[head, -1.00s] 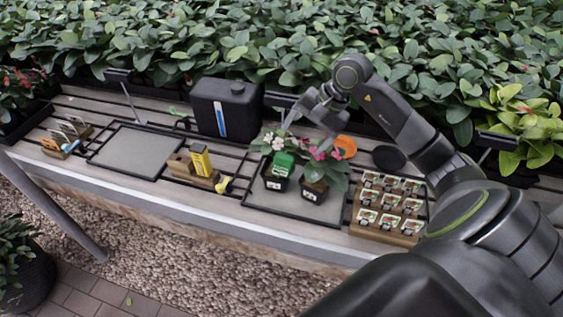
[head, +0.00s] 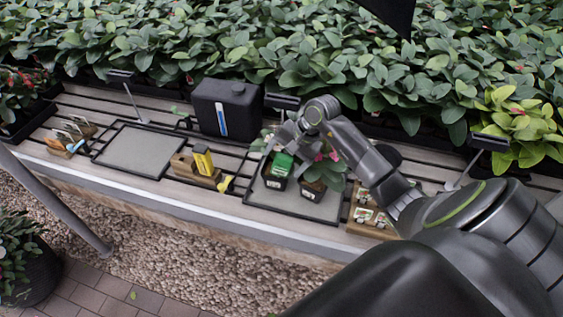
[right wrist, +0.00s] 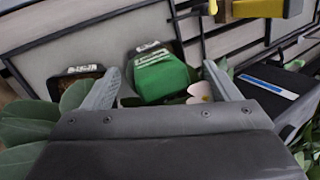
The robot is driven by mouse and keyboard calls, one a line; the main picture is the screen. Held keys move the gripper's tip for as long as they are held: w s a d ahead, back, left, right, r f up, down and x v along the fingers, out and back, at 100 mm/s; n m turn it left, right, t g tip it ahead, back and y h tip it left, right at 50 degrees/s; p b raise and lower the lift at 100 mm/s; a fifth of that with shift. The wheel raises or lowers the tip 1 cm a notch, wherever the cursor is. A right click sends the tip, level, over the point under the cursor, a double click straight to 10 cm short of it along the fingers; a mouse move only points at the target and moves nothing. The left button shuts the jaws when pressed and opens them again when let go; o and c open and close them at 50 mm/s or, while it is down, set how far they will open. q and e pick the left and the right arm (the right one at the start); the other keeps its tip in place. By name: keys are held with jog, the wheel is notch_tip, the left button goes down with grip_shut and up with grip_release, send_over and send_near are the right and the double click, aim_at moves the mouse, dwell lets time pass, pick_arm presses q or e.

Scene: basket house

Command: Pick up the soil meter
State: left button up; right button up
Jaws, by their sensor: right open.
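A green block-shaped device with white markings, which looks like the soil meter (head: 281,163), stands in a black pot among a plant with white flowers. In the right wrist view the green device (right wrist: 160,79) lies between and beyond my fingertips. My right gripper (head: 285,142) is above and behind this pot, its fingers partly lost among leaves in the head view. In the right wrist view my right gripper (right wrist: 165,84) is open, with one finger on each side of the green device and nothing clearly held. My left gripper is not in view.
A second black pot (head: 311,190) with pink flowers stands close on the right, on the same grey tray (head: 262,206). A yellow item (head: 203,160) stands in a wooden holder to the left. A black canister (head: 226,107) stands behind. An empty tray (head: 138,150) is farther left.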

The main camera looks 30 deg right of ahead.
jog(key=shift+f, duration=0.2)
jog(key=c, duration=1.3)
jog(key=shift+r, duration=0.15)
jog(key=shift+c, duration=0.2)
jog(key=shift+r, duration=0.15)
jog(key=shift+c, duration=1.1)
notch_tip(320, 180, up, 11)
jog(key=p, duration=0.3)
jog(key=s+d+p, duration=0.1)
jog(key=s+d, duration=1)
jog(key=d, duration=0.2)
jog(key=shift+s+d+r+p, duration=0.25)
jog(key=shift+s+d+p, duration=0.05)
jog(key=shift+d+p, duration=0.05)
